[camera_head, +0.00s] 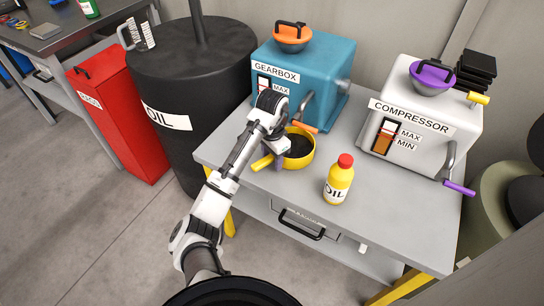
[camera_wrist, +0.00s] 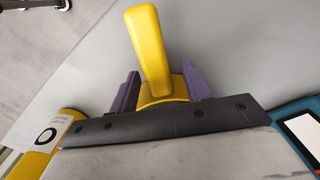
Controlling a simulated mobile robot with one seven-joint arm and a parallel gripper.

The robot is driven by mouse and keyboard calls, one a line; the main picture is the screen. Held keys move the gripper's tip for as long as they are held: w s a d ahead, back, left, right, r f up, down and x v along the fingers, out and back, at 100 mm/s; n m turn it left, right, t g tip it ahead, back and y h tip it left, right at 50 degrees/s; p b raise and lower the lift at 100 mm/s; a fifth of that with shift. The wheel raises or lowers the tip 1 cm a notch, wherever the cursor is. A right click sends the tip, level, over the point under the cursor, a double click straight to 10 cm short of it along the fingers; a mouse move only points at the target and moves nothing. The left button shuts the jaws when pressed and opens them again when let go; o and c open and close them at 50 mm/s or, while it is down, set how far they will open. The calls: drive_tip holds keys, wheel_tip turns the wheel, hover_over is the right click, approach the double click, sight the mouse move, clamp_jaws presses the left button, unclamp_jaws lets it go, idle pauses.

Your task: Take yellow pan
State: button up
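The yellow pan (camera_head: 299,158) stands on the grey workbench (camera_head: 250,140), in front of the teal gearbox, with dark contents in its bowl. Its yellow handle (camera_head: 262,163) points to the left and shows large in the wrist view (camera_wrist: 150,50). My gripper (camera_head: 279,162) is down at the handle side of the pan. In the wrist view, the two purple fingers (camera_wrist: 160,88) stand apart on either side of the handle, with a small gap visible on the right. The black gripper body hides most of the bowl there.
A yellow oil bottle with a red cap (camera_head: 339,180) stands right of the pan. The gearbox (camera_head: 305,75) and white compressor (camera_head: 425,115) stand behind it. A black oil drum (camera_head: 190,90) is left of the bench. The bench front is mostly clear.

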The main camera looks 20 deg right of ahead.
clamp_jaws()
drive_tip(key=shift+w+a+b, duration=0.2)
drive_tip(key=shift+w+a, duration=1.35)
drive_tip(key=shift+w, duration=0.45)
drive_tip(key=shift+w+a+b, duration=0.2)
drive_tip(key=shift+w+a, duration=1.3)
drive_tip(key=shift+w, duration=0.45)
drive_tip(key=shift+w+a+b, duration=0.2)
drive_tip(key=shift+w+a, duration=1.35)
drive_tip(key=shift+w, duration=0.45)
drive_tip(key=shift+o, duration=0.4)
unclamp_jaws()
